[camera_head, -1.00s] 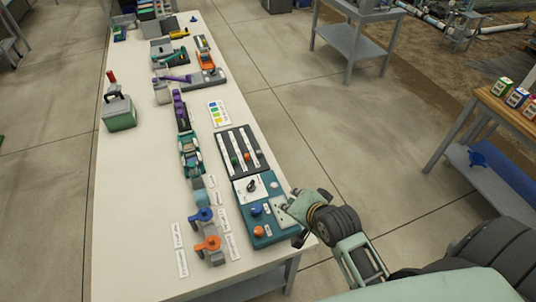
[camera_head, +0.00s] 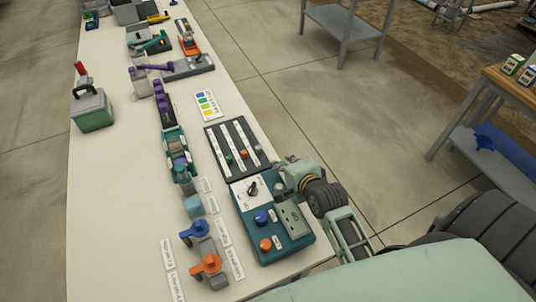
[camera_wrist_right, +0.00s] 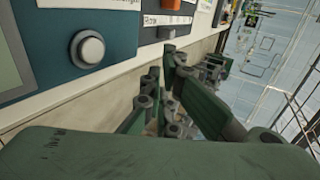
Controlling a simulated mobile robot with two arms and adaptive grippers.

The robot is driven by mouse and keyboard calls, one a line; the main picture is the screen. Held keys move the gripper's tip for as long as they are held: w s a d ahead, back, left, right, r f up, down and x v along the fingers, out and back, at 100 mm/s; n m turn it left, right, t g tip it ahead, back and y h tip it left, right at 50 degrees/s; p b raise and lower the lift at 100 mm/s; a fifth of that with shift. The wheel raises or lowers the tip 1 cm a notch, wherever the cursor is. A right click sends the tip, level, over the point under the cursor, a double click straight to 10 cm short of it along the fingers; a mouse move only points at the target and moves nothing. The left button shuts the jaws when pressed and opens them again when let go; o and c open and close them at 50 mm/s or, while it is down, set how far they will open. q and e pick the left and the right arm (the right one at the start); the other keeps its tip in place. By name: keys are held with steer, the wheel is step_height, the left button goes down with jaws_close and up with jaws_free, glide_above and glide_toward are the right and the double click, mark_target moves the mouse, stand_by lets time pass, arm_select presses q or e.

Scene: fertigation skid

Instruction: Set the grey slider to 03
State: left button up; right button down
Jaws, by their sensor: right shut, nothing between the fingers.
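The slider panel (camera_head: 236,133) is a dark board on the bench with white slotted scales. It carries a green slider (camera_head: 229,158), an orange slider (camera_head: 243,154) and a grey slider (camera_head: 257,148) at its right, near end. The scale numbers are too small to read. My right gripper (camera_head: 284,163) is at the bench's right edge, close to the panel's near right corner and apart from the grey slider. In the right wrist view its fingers (camera_wrist_right: 165,95) are shut and empty; a grey knob (camera_wrist_right: 166,32) and an orange knob (camera_wrist_right: 171,5) show beyond them. My left gripper is out of view.
A teal control box (camera_head: 270,240) with a dial, blue and orange buttons and a display adjoins the panel's near end. Blue and orange valves (camera_head: 206,264) stand left.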

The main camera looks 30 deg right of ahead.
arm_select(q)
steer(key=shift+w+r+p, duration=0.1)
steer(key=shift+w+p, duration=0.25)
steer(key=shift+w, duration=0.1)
arm_select(e)
glide_toward(257, 137)
steer(key=s, duration=0.1)
steer(key=s+f, duration=0.1)
steer(key=s, duration=0.1)
steer(key=shift+s+a, duration=0.15)
steer(key=shift+s, duration=0.05)
steer(key=w+b, duration=0.1)
steer(key=w, duration=0.3)
steer(key=w+b, duration=0.2)
steer(key=w, duration=0.1)
steer(key=w+b, duration=0.1)
steer(key=w, duration=0.3)
steer(key=shift+w+d+f, duration=0.2)
steer(key=shift+w+d, duration=0.1)
steer(key=shift+w+r+b, duration=0.15)
steer(key=shift+w+b, duration=0.1)
steer(key=shift+b, duration=0.05)
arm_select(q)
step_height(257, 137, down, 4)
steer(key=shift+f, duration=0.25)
